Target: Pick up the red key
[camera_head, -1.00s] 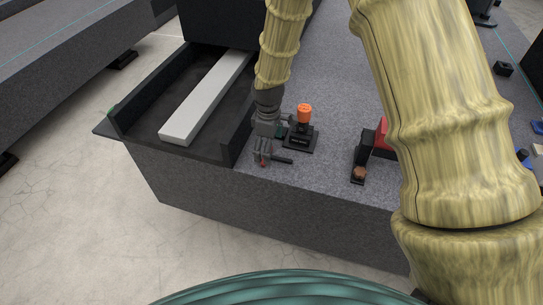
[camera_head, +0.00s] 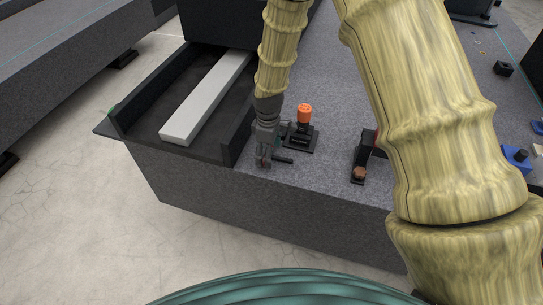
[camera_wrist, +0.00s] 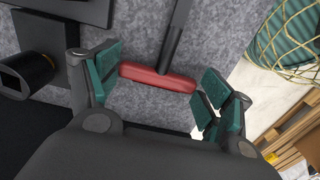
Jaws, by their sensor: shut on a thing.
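The red key is a red bar (camera_wrist: 158,78) with a dark stem running up from its middle, seen in the wrist view over the granite. My gripper (camera_wrist: 160,84) has its two green-padded fingers at the bar's two ends, shut on it lengthwise. In the head view, my gripper (camera_head: 264,161) is low over the granite bed's (camera_head: 320,178) front edge, and only a speck of red shows between the fingers. The fingers hide most of the key there. I cannot tell whether it still rests on the granite.
An orange-topped knob on a black base (camera_head: 303,122) stands close to the right of my gripper. A black device with a brown tip (camera_head: 360,165) is farther right. A dark tray holding a pale bar (camera_head: 205,98) lies left. Granite between knob and device is clear.

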